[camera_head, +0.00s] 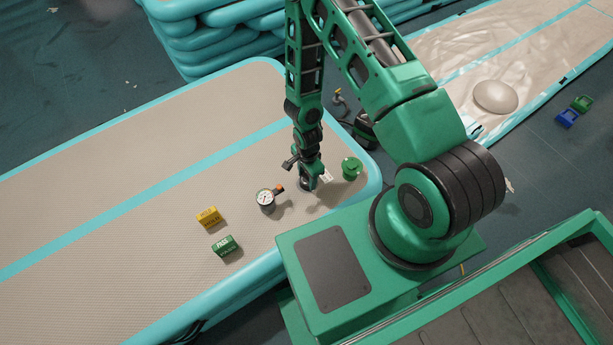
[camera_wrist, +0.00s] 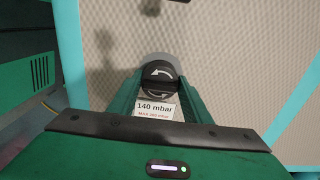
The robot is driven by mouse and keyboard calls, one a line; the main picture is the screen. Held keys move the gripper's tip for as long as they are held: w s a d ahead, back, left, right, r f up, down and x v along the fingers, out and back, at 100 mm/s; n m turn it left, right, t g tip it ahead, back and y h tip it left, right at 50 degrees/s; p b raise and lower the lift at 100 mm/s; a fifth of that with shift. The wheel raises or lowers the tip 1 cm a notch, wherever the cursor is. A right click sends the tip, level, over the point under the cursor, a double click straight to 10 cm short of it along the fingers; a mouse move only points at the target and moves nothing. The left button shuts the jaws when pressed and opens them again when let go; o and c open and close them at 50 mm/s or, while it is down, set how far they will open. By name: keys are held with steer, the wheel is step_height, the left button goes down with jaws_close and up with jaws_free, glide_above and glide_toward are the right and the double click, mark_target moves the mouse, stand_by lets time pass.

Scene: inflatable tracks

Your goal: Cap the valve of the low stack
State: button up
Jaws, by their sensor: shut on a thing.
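My gripper (camera_head: 312,182) points down at the near corner of the beige and teal track (camera_head: 120,190). In the wrist view, my gripper (camera_wrist: 160,88) is shut on a black round piece with white turn arrows (camera_wrist: 158,70). A grey ring (camera_wrist: 160,58) shows behind this piece; I cannot tell whether they touch. A label (camera_wrist: 155,110) reading "140 mbar" shows between the fingers. A green round cap-like piece (camera_head: 351,168) rests on the track just right of my gripper. A round pressure gauge (camera_head: 267,199) is to its left.
A yellow block (camera_head: 208,217) and a green block (camera_head: 224,245) lie on the track. A taller stack of teal tracks (camera_head: 215,45) stands behind. A wrinkled track (camera_head: 490,60) with a domed bulge lies at right. Blue (camera_head: 567,117) and green (camera_head: 582,103) blocks are on the floor.

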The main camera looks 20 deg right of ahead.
steer(key=shift+n, duration=0.3)
steer(key=n, duration=0.3)
steer(key=shift+n, duration=0.9)
steer(key=n, duration=0.2)
steer(key=shift+n, duration=1.6)
steer(key=n, duration=0.4)
